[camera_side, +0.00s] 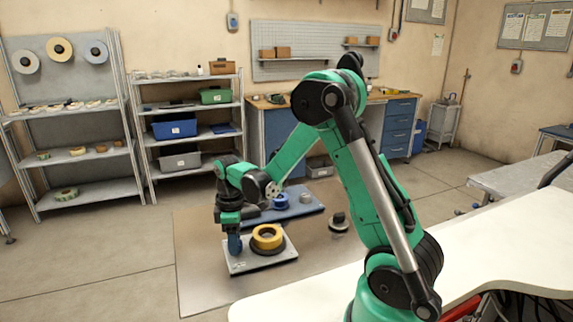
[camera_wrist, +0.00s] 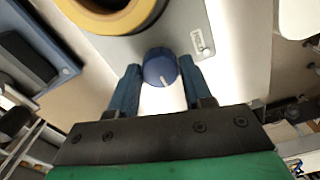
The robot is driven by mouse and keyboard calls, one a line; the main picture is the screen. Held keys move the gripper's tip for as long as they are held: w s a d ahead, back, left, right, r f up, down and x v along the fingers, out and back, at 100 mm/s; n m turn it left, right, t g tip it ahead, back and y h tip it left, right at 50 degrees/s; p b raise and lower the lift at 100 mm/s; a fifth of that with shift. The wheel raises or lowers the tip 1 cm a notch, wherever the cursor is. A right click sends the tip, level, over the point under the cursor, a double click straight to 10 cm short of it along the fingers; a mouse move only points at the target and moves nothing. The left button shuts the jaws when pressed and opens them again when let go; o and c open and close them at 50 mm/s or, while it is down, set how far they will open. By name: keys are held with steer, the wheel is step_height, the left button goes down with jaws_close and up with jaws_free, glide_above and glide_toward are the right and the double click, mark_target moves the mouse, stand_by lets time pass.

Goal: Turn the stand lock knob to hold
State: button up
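The stand lock knob (camera_wrist: 160,66) is a round blue knob with a white line on its face, seen in the wrist view. It sits on the pale plate of the reel stand (camera_wrist: 120,50), which also shows in the side view (camera_side: 244,264). My gripper (camera_wrist: 161,72) points down at the plate, with one blue finger on each side of the knob. The fingers are apart and very close to the knob's sides; whether they press on it I cannot tell. In the side view my gripper (camera_side: 234,246) stands at the plate's left part and hides the knob.
A yellow tape reel (camera_side: 267,237) lies on the stand, close to my gripper. A small white label (camera_wrist: 203,42) is on the plate right of the knob. A dark knobbed object (camera_side: 338,222) stands to the right.

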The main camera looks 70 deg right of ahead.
jaws_close()
steer(key=shift+m, duration=0.3)
steer(key=m, duration=0.4)
steer(key=shift+m, duration=0.3)
steer(key=m, duration=0.8)
steer(key=shift+m, duration=2.3)
